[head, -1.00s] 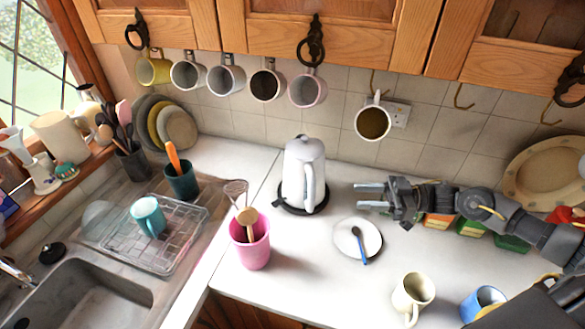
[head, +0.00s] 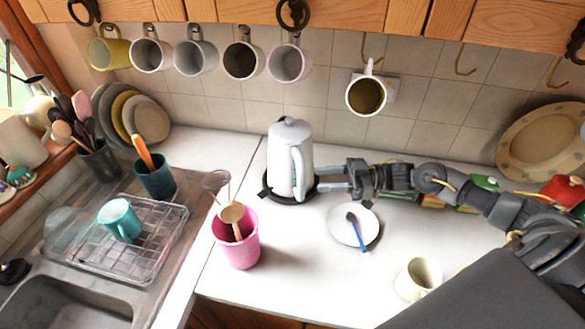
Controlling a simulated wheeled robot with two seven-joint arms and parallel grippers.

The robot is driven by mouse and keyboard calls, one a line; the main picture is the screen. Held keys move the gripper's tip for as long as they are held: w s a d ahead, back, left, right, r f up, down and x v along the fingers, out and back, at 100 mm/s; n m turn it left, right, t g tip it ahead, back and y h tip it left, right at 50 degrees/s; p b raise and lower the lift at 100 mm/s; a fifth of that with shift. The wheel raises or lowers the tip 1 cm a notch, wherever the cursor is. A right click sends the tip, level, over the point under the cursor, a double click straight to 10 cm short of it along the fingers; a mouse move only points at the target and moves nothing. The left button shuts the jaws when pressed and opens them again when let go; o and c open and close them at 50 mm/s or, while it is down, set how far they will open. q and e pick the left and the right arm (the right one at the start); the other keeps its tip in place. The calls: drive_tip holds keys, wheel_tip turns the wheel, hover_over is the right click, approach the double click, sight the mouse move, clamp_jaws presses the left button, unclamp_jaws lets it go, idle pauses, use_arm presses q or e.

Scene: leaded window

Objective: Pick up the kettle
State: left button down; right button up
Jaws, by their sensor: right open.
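The white kettle (head: 287,165) stands upright on its dark round base (head: 268,195) on the white counter. Its handle (head: 298,172) is on the side toward the front right. My right gripper (head: 326,180) comes in from the right at the height of the kettle's lower body. Its jaws are open and point left, with the tips close to the handle. I cannot tell whether they touch it or reach around it. My left gripper is not in view.
A pink pot (head: 238,240) with a whisk and wooden utensil stands in front-left of the kettle. A white plate (head: 345,232) with a blue-handled spoon lies in front of my right gripper. A cream mug (head: 418,277) stands nearer. Mugs hang above from hooks, one white mug (head: 367,95) over my gripper.

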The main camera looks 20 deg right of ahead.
sight(301, 176)
drive_tip(key=p+x, duration=0.1)
drive_tip(key=x, duration=0.2)
drive_tip(key=p+x, duration=0.2)
drive_tip(key=x, duration=0.1)
drive_tip(key=shift+w+r, duration=0.1)
drive_tip(key=shift+w, duration=0.3)
drive_tip(key=shift+a, duration=0.3)
drive_tip(key=shift+d, duration=0.1)
drive_tip(key=shift+c, duration=0.4)
clamp_jaws()
drive_tip(key=shift+w, duration=0.2)
